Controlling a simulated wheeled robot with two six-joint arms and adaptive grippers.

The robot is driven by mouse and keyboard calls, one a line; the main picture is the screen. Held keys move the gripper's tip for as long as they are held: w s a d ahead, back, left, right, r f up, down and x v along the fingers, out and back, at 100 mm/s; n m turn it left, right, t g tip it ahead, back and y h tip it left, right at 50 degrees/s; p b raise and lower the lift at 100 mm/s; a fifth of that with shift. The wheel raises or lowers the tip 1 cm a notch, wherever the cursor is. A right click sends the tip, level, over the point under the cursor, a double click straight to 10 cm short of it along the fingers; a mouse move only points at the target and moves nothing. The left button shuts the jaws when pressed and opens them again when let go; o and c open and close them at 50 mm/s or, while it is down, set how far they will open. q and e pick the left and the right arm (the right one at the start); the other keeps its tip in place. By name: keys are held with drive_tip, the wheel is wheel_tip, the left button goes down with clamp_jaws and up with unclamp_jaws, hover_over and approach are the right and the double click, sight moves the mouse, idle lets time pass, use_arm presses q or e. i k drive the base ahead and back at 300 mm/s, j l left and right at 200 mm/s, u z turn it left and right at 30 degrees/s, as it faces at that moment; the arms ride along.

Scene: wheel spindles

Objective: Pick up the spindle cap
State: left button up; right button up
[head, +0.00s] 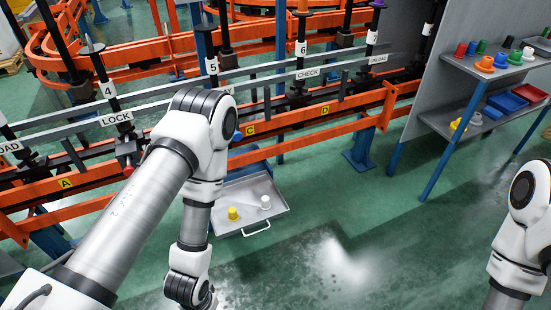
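Several small caps are in view, and I cannot tell which one the task means. A yellow cap (233,213) and a white cap (265,202) stand on a grey metal tray (282,219) below the orange rail. More coloured caps stand on the shelf at the upper right, among them a red cap (460,49) and an orange cap (485,64). My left arm crosses the left and middle of the view and bends down left of the tray. Its gripper is below the picture. Only part of my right arm shows at the right edge, and its gripper is out of view.
An orange conveyor frame (355,107) with upright spindles and signs such as LOCK (117,118) and CHECK (308,73) runs across the back. A grey shelf (450,124) on blue legs holds blue and red bins (530,93). The green floor right of the tray is clear.

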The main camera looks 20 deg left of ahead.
sight(265, 205)
drive_tip(key=u, duration=0.75)
